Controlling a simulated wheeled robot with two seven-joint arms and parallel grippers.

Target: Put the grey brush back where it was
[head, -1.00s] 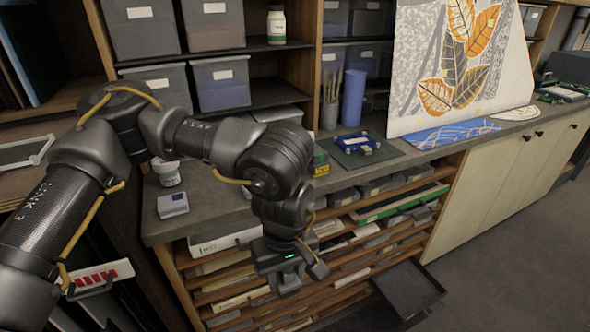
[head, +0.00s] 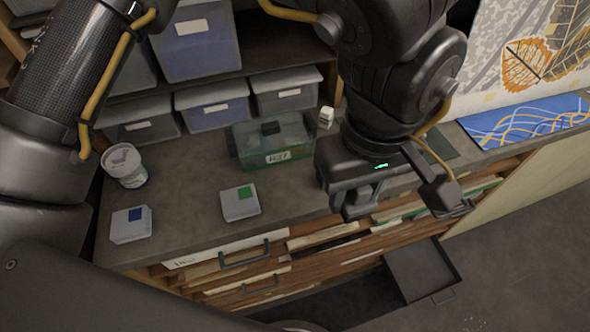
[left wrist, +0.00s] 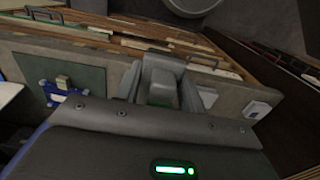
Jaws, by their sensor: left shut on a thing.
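My left gripper (head: 400,200) hangs over the front edge of the counter, to the right of the green glass box, and points down. In the left wrist view, a small grey piece (left wrist: 162,88) shows between its fingers. The gripper is shut on this grey thing. I cannot make out bristles or a handle, so I cannot tell from its shape that it is the grey brush. The jar of brushes at the back of the counter is not visible in the head view now. My right gripper is not in view.
On the grey counter (head: 190,215) stand a green translucent box (head: 272,143), a white jar (head: 125,168) and two small pale boxes, one with a blue square (head: 131,226), one with a green square (head: 240,204). Lidded bins (head: 212,106) stand behind. A dark tray (head: 420,270) juts out below.

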